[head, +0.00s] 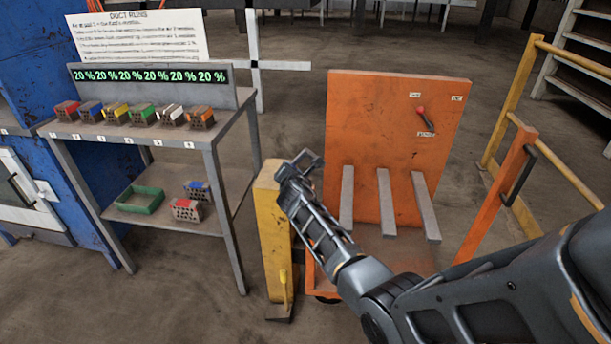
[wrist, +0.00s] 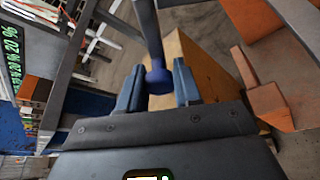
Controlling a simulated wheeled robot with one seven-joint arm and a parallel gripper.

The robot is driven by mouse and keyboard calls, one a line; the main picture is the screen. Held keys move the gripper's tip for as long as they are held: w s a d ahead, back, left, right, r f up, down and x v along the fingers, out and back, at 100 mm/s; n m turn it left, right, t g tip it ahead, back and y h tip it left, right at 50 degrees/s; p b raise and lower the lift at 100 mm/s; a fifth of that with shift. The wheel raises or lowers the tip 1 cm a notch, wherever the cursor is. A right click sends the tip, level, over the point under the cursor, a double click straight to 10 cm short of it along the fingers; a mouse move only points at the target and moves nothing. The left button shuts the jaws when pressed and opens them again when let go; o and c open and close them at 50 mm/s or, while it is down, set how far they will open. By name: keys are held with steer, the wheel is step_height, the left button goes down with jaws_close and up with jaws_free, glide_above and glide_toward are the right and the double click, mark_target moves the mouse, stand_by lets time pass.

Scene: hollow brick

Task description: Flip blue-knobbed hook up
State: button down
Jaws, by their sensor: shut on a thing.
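The blue-knobbed hook (wrist: 150,30) shows in the wrist view as a dark bar coming down from the top edge. Its blue knob (wrist: 158,78) sits between the two fingers of my gripper (wrist: 158,88), which is shut on it. In the head view my gripper (head: 302,168) is at the top of a yellow post (head: 270,240), and I cannot make out the hook there behind my gripper and wrist. The post also shows behind the fingers in the wrist view (wrist: 205,72).
An orange cart panel (head: 370,140) with a red handle (head: 425,119) and grey prongs (head: 386,203) stands right of the post. A grey shelf table (head: 230,115) with several bricks and a green tray (head: 140,199) is at left. A yellow railing (head: 508,100) is at right.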

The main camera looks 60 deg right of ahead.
steer(key=shift+w+a+r+n+g+p, duration=0.3)
steer(key=shift+w+r+n+g+p, duration=0.1)
steer(key=shift+w+r+n+p, duration=0.3)
steer(key=shift+w+a+r+n+g+p, duration=0.2)
steer(key=shift+w+n+g+p, duration=0.1)
steer(key=shift+w+n, duration=0.15)
steer(key=shift+w+a+r+n+g+p, duration=0.1)
steer(key=shift+w+a+n+g+p, duration=0.05)
steer(key=shift+w+n+g+p, duration=0.25)
steer(key=shift+w+a+f+n+g+h, duration=0.1)
steer(key=shift+w+a+n+g+h, duration=0.2)
steer(key=shift+w+n+g, duration=0.35)
steer(key=shift+w+a+n+g+h, duration=0.35)
steer(key=shift+w+n, duration=0.35)
steer(key=shift+n, duration=0.2)
steer(key=c, duration=0.8)
jaws_free()
steer(key=shift+p+v, duration=0.95)
steer(key=shift+v, duration=2.85)
